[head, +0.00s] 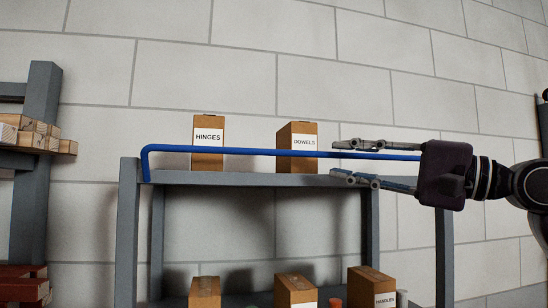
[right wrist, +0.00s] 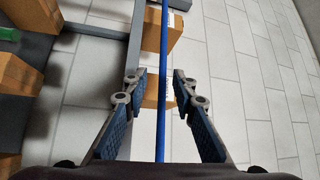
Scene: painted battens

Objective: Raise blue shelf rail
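The blue shelf rail (head: 250,152) runs level along the front of the grey shelf's top (head: 240,180), just above its edge. Its left end bends down to the shelf. Its right end is hidden at my right gripper (head: 345,160). That gripper is open, one finger above the rail and one below. In the right wrist view the rail (right wrist: 163,50) passes between the open fingers (right wrist: 157,80), with a gap on both sides. My left gripper is not in view.
A HINGES box (head: 208,160) and a DOWELS box (head: 297,165) stand on the top shelf behind the rail. Several boxes, one a HANDLES box (head: 370,288), are lower. A rack with timber (head: 35,132) stands at left. The wall above is clear.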

